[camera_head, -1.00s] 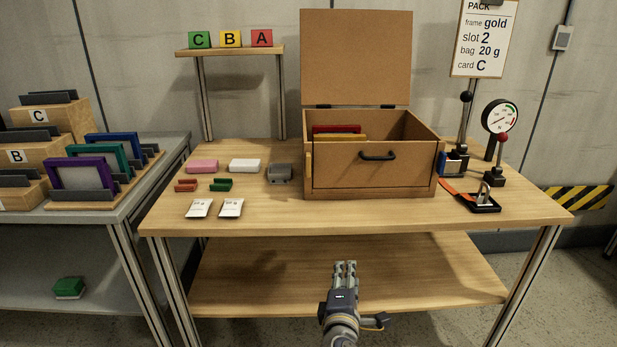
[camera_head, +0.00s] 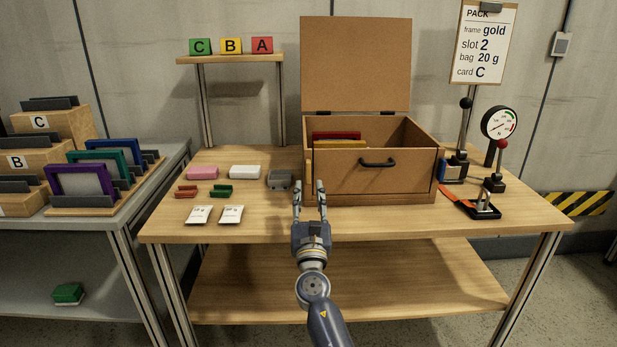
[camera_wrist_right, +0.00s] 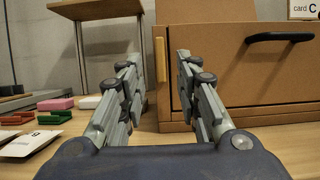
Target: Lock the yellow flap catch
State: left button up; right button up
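The yellow flap catch (camera_head: 309,170) is a slim upright bar at the left front edge of the brown box (camera_head: 345,186). In the right wrist view the catch (camera_wrist_right: 161,60) stands upright between my fingertips in the picture, beside the front flap (camera_wrist_right: 230,75). My right gripper (camera_head: 309,187) is open and empty, in front of the box's left front corner. Its fingers (camera_wrist_right: 157,62) point towards the catch, one on each side of it in the picture. I cannot tell whether they touch it. My left gripper is out of view.
The box lid (camera_head: 356,65) stands open. A black handle (camera_head: 378,162) sticks out from the flap. A grey block (camera_head: 279,179) and two white packets (camera_head: 231,214) lie to the left. An orange-handled clamp (camera_head: 470,203) and a gauge (camera_head: 499,123) stand at right.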

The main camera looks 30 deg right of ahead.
aim_at(309, 173)
jog(key=x, duration=0.6)
jog(key=shift+s, duration=0.1)
grip_shut()
